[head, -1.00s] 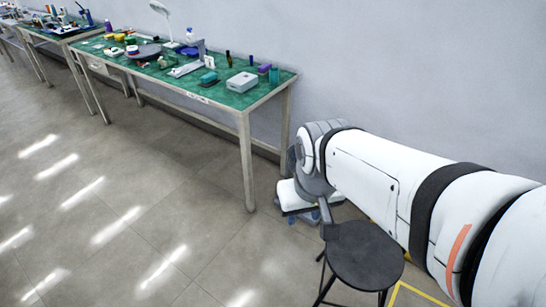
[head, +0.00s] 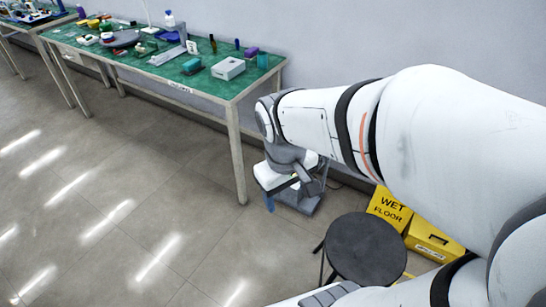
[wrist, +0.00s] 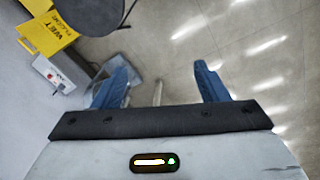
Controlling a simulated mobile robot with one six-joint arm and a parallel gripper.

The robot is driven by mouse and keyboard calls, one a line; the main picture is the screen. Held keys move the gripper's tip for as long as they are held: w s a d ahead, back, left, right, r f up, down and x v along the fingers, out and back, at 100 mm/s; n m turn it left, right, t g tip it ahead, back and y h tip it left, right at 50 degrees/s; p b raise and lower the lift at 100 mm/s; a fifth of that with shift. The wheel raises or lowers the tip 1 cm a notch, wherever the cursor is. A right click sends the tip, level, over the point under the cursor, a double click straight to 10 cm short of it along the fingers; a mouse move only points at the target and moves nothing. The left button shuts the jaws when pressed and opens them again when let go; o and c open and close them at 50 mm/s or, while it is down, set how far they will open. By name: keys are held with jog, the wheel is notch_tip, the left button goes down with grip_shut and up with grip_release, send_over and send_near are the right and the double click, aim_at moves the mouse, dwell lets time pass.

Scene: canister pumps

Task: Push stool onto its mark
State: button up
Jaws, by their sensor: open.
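The stool (head: 365,248) has a round dark seat and thin dark legs. It stands upright at the lower right of the head view, and part of its seat shows at the top of the wrist view (wrist: 92,12). A sliver of yellow floor line (head: 405,277), possibly the mark, shows beside the stool; my arm hides the rest. My gripper (wrist: 165,68) is open and empty, its blue fingers spread wide. In the head view my gripper (head: 296,188) points down, up and left of the stool and apart from it.
A yellow wet-floor sign (head: 390,207) and a yellow box (head: 433,241) stand behind the stool by the wall. A grey-white box (wrist: 52,74) is left of my fingers in the wrist view. A green-topped workbench (head: 165,65) lines the wall. The floor at left is clear.

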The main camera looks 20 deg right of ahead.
jog(key=o, duration=0.5)
jog(key=w+d+f+n+g+h+b, duration=0.1)
jog(key=f+n, duration=0.1)
jog(key=f, duration=0.1)
jog(key=d+f+n+g+b, duration=0.1)
jog(key=f+b, duration=0.1)
jog(key=f, duration=0.2)
jog(key=w+d+f+n+g+h+b, duration=0.1)
jog(key=f+n+b, duration=0.1)
jog(key=f, duration=0.2)
jog(key=shift+w+d+f+n+g+h, duration=0.2)
jog(key=shift+w+f+n+g+h, duration=0.1)
jog(key=shift+g, duration=0.1)
jog(key=n+g+h+b, duration=0.4)
jog(key=n+h+b, duration=0.65)
jog(key=n, duration=0.55)
send_near(329, 249)
notch_tip(329, 249, up, 10)
jog(key=s+a+y+b, duration=0.2)
notch_tip(329, 249, down, 13)
jog(key=d+n+t+h+b, duration=0.25)
jog(key=n+h+b, duration=0.25)
jog(key=n, duration=0.3)
jog(key=shift+g, duration=0.25)
jog(key=shift+w+p+x, duration=0.2)
jog(key=shift+p+x, duration=0.05)
jog(key=shift+x, duration=2)
jog(key=shift+w+p+x, duration=0.2)
jog(key=shift+x, duration=2.05)
